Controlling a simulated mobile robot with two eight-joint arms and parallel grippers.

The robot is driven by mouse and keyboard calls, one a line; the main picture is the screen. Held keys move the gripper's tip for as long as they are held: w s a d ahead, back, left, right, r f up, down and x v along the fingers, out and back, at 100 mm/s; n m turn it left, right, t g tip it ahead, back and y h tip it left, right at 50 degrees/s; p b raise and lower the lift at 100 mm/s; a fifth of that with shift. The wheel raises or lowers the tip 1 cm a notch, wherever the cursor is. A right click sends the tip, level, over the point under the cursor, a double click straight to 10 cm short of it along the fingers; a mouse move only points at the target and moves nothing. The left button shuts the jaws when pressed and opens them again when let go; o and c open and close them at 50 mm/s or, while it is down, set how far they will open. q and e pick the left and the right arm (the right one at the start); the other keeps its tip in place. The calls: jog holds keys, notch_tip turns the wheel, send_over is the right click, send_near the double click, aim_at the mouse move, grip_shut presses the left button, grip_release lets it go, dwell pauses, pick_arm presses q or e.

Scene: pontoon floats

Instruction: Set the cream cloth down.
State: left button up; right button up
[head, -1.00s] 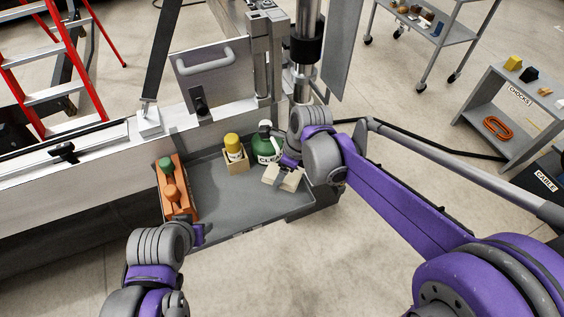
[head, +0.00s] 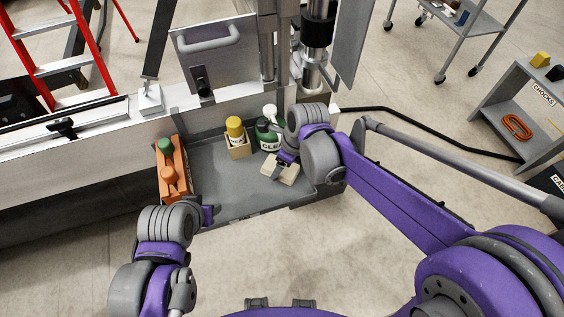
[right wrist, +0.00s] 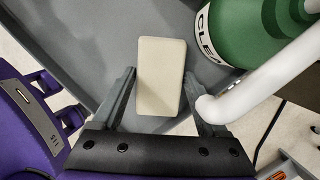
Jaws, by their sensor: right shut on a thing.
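The cream cloth (head: 283,172) is a flat, pale pad at the right part of the grey tray (head: 232,188). My right gripper (head: 284,160) is shut on it. In the right wrist view the cloth (right wrist: 161,75) stands out between the two fingers (right wrist: 160,108), over the grey tray floor. I cannot tell whether its underside touches the tray. My left gripper (head: 209,214) is at the tray's front left edge, empty as far as I can see; its fingers are too small to read.
A green cleaner bottle (head: 263,137) with a white spout (right wrist: 270,78) stands close beside the cloth. A yellow-capped bottle (head: 234,128) sits in a small tan box (head: 239,149). The tray's middle is clear.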

pick_arm(q)
jog(key=shift+s+d, duration=0.1)
jog(key=shift+s, duration=0.05)
pick_arm(e)
jog(key=o, duration=1.2)
jog(key=shift+d, duration=0.1)
jog(key=shift+o, duration=0.2)
pick_arm(q)
jog(key=shift+w+r, duration=0.2)
jog(key=shift+r, duration=0.05)
pick_arm(e)
jog(key=shift+r, duration=0.25)
pick_arm(q)
jog(key=shift+w+r+p, duration=0.2)
jog(key=shift+r+p, duration=0.2)
jog(key=shift+p, duration=0.1)
pick_arm(e)
jog(key=v, duration=1.2)
jog(key=s+d+f+n+t+h, duration=0.1)
jog(key=s+d+f+n, duration=0.3)
jog(key=n, duration=0.7)
jog(key=s+d+f+n+t+h, duration=0.1)
jog(key=s+d+f+n+t, duration=0.2)
jog(key=s+d+n, duration=0.4)
jog(key=shift+s+d+f+n+t+h, duration=0.35)
jog(key=shift+d+f+n, duration=0.25)
jog(key=shift+d+n, duration=1.65)
jog(key=shift+a+n, duration=0.45)
